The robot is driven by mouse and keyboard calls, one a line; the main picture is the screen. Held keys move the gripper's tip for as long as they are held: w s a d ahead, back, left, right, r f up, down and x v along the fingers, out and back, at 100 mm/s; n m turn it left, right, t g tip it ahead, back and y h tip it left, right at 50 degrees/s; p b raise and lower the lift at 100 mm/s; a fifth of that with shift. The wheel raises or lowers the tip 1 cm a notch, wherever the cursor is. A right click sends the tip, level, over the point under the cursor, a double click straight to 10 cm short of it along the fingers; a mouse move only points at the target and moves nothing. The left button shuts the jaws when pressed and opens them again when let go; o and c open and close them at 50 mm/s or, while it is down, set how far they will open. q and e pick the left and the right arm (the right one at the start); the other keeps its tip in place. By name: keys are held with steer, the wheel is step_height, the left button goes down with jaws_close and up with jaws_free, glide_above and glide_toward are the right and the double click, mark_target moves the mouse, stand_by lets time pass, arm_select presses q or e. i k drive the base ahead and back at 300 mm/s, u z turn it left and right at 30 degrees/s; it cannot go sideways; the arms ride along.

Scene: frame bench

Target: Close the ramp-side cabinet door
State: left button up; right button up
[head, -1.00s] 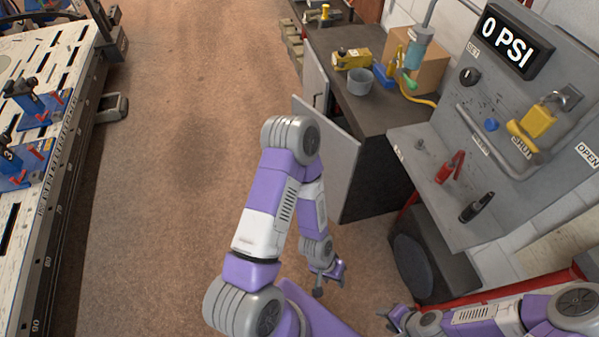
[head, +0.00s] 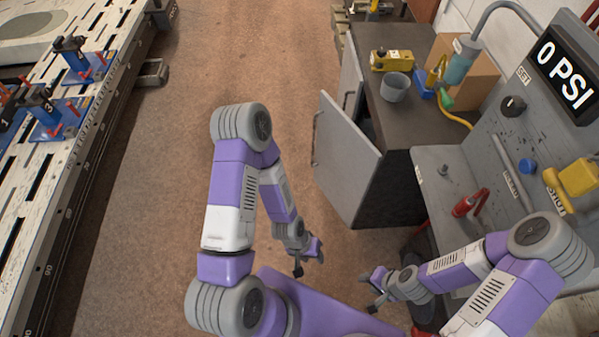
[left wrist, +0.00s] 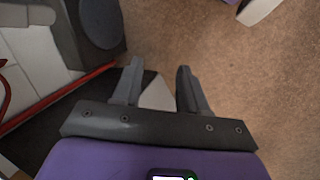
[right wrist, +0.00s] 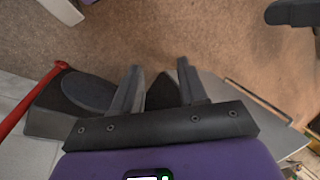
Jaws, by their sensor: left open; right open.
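The cabinet stands under the dark worktop (head: 425,115). Its nearer grey door (head: 345,158) stands wide open, swung out into the aisle, with a thin bar handle near its left edge. A second grey door (head: 351,80) farther back also stands out from the cabinet front. I cannot tell which one is called ramp-side. My left gripper (head: 311,259) is open and empty, below and left of the nearer door, apart from it. My right gripper (head: 371,288) is open and empty, farther right and nearer me. The right wrist view shows a grey panel with a bar handle (right wrist: 258,101), beyond the right fingers.
The slotted frame bench (head: 95,110) runs along the left. A grey control panel (head: 500,150) with a red-handled tool stands at the right. A yellow device (head: 391,60) and grey cup (head: 394,87) sit on the worktop. The brown floor (head: 215,75) between is open.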

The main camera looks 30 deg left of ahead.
mark_target(346, 162)
steer(key=u, duration=0.35)
steer(key=k, duration=1)
steer(key=u, duration=0.95)
steer(key=i, duration=1.15)
steer(key=z, duration=0.8)
steer(key=i, duration=0.65)
steer(key=z, duration=0.7)
